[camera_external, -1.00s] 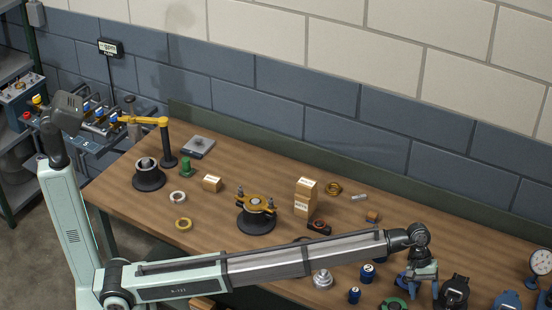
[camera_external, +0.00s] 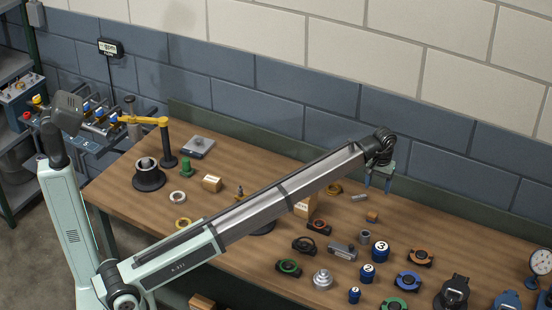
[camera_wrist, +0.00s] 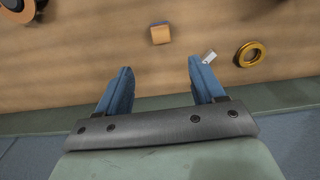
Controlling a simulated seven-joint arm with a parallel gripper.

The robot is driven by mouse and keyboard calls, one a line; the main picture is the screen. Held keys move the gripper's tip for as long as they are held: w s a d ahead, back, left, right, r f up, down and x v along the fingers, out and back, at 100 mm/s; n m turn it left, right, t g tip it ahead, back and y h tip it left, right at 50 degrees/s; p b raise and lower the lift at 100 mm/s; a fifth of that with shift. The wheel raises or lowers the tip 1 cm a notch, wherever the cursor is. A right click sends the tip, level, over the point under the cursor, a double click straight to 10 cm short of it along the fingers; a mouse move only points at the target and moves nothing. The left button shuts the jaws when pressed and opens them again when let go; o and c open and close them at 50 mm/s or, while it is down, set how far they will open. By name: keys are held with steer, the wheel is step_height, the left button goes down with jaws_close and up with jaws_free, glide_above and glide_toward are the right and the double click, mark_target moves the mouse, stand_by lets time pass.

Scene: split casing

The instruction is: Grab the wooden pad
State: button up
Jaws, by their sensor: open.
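The wooden pad, a small brown block with a dark edge (camera_external: 372,217), lies on the right half of the workbench toward the back. In the wrist view the pad (camera_wrist: 160,34) lies flat on the bench, ahead of the gap between my fingers. My gripper (camera_external: 378,187) is above the back of the bench, behind the pad in the external view. In the wrist view my gripper (camera_wrist: 160,68) has its two blue fingers apart, with nothing between them. Fingers and pad do not touch.
A silver cylinder (camera_wrist: 209,57) and a brass ring (camera_wrist: 250,54) lie right of the pad in the wrist view. A dark part with an orange ring (camera_external: 421,257) and numbered blue cans (camera_external: 380,251) stand nearer the front. The back wall (camera_external: 440,180) is close behind my gripper.

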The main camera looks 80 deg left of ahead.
mark_target(373, 214)
step_height(373, 214, down, 13)
steer(key=shift+s+f, duration=0.1)
steer(key=shift+s, duration=0.05)
stand_by(0.6)
steer(key=shift+c, duration=0.5)
steer(key=c, duration=1)
